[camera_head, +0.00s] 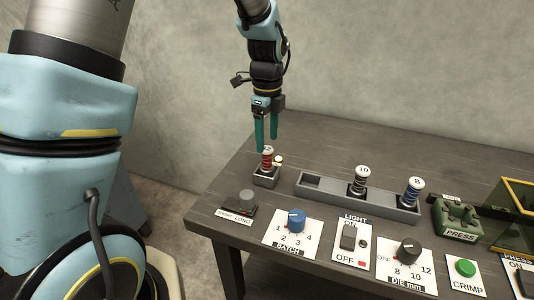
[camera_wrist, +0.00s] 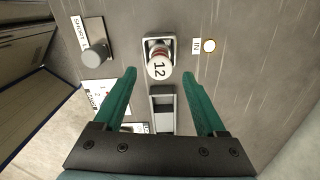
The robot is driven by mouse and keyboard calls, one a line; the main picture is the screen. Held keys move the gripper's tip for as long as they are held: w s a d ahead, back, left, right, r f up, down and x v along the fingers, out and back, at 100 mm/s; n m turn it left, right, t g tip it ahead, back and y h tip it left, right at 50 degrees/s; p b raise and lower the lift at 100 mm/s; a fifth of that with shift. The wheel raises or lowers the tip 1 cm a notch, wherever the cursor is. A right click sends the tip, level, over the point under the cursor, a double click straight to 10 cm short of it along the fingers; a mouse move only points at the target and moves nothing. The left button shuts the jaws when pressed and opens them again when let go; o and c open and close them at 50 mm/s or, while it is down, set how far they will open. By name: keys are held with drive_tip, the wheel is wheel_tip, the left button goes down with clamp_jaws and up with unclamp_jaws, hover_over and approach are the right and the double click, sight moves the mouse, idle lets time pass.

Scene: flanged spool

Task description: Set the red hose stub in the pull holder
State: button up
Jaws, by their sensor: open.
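The red hose stub (camera_head: 267,161) stands upright in a small grey holder (camera_head: 266,180) at the table's left. Its white top cap is marked 12 in the wrist view (camera_wrist: 159,67). My gripper (camera_head: 267,145) is open just above the stub. In the wrist view its green fingers (camera_wrist: 159,76) point towards the stub, one on each side of the cap, with nothing held. I cannot tell how far the tips are above the cap. No holder is legibly marked as the pull holder.
A grey rack (camera_head: 330,195) holds a black stub (camera_head: 361,182) marked 10 and a blue stub (camera_head: 413,192) marked 8; its left slot is empty. A green press (camera_head: 458,217) stands at right. Knobs and switches, including a blue dial (camera_head: 296,218), line the front edge.

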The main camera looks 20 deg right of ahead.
wheel_tip(320, 180, up, 6)
drive_tip(key=shift+b, duration=0.3)
drive_tip(key=s+a+f+n, duration=0.1)
drive_tip(key=s+a+n, duration=0.1)
drive_tip(key=a+n, duration=1.1)
drive_tip(key=s+a+f+n+t, duration=0.1)
drive_tip(key=s+a+f+n, duration=0.1)
drive_tip(key=a+n, duration=1.2)
drive_tip(key=a, duration=0.3)
drive_tip(key=shift+a+f+t, duration=0.15)
drive_tip(key=shift+f+t, duration=0.15)
